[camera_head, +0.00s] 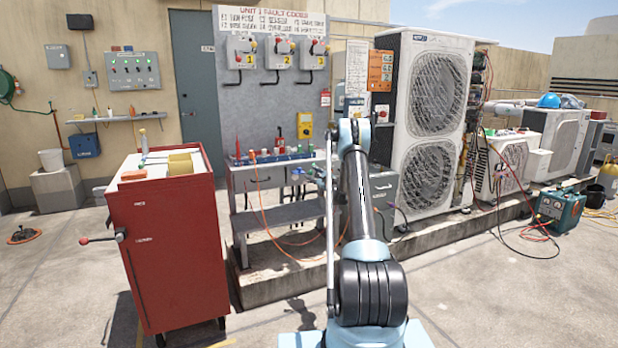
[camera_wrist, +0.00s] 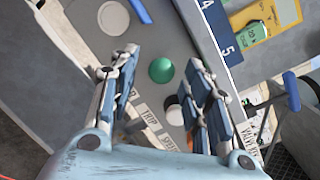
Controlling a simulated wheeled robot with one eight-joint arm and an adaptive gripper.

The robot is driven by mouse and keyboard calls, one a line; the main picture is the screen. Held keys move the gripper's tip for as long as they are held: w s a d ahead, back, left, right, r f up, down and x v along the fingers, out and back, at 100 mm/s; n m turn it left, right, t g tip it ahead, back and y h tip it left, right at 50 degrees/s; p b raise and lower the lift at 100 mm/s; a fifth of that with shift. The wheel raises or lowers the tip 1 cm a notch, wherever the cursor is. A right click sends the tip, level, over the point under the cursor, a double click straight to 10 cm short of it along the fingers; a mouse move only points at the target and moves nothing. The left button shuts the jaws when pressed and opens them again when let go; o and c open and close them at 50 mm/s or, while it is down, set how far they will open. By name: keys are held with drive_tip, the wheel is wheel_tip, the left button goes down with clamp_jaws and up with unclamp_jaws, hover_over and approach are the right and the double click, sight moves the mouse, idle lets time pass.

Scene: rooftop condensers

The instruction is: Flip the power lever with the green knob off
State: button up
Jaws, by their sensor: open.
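In the wrist view, a round green knob (camera_wrist: 161,70) shows over a grey panel (camera_wrist: 172,33). My gripper (camera_wrist: 164,62) is open, with one finger on each side of the knob in the picture. A gap shows between the knob and each finger; I cannot tell the depth between them. The lever under the knob is not clearly visible. Below the knob are a black-and-white knob (camera_wrist: 175,114), partly behind the right finger, and a label reading "TRIP" (camera_wrist: 148,116). In the head view, my arm covers part of the bench, and I cannot make out the green knob there.
A red cabinet (camera_head: 165,240) stands left of the grey bench (camera_head: 262,178). A tall condenser (camera_head: 432,130) stands right. Open floor lies in front.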

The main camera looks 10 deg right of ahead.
drive_tip(key=shift+x, duration=1.4)
clamp_jaws()
drive_tip(key=shift+f, duration=0.1)
drive_tip(key=shift+s+f+n+t+y, duration=0.1)
drive_tip(key=shift+f+n+t+y, duration=0.15)
drive_tip(key=shift+t, duration=0.35)
drive_tip(key=shift+s+f+n+t+y, duration=0.15)
drive_tip(key=shift+t+y, duration=0.2)
drive_tip(key=shift+t, duration=0.25)
drive_tip(key=shift+w, duration=0.1)
